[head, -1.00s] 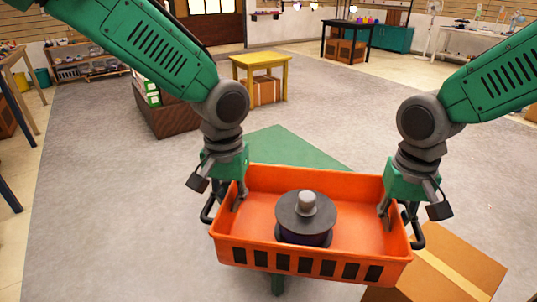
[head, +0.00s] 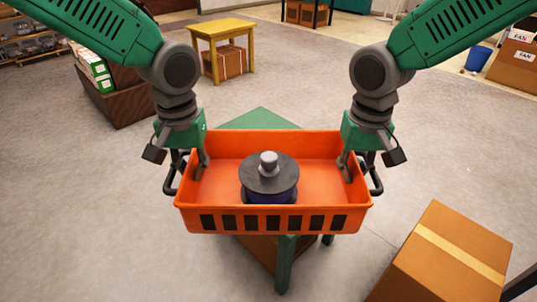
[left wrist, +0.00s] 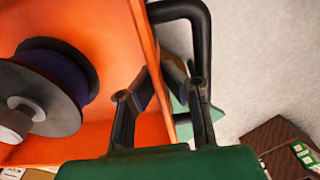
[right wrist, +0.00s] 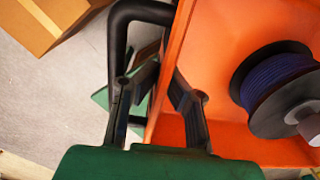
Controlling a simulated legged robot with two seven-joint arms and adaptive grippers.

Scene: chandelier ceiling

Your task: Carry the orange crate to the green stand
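The orange crate (head: 274,222) is held level between my two grippers and carries a spool of dark blue cable with black flanges (head: 269,183). My left gripper (head: 194,165) is shut on the crate's left wall by the black handle, one finger inside and one outside; this also shows in the left wrist view (left wrist: 160,85). My right gripper (head: 355,167) is shut on the right wall the same way, also in the right wrist view (right wrist: 160,85). The green stand (head: 262,118) shows behind and below the crate, its top mostly hidden. I cannot tell whether they touch.
A cardboard box (head: 440,262) stands at the front right, near the stand. A yellow table (head: 223,27) with a box beneath is behind. A brown bin with green-and-white boxes (head: 112,90) is at the back left. Floor to the left is clear.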

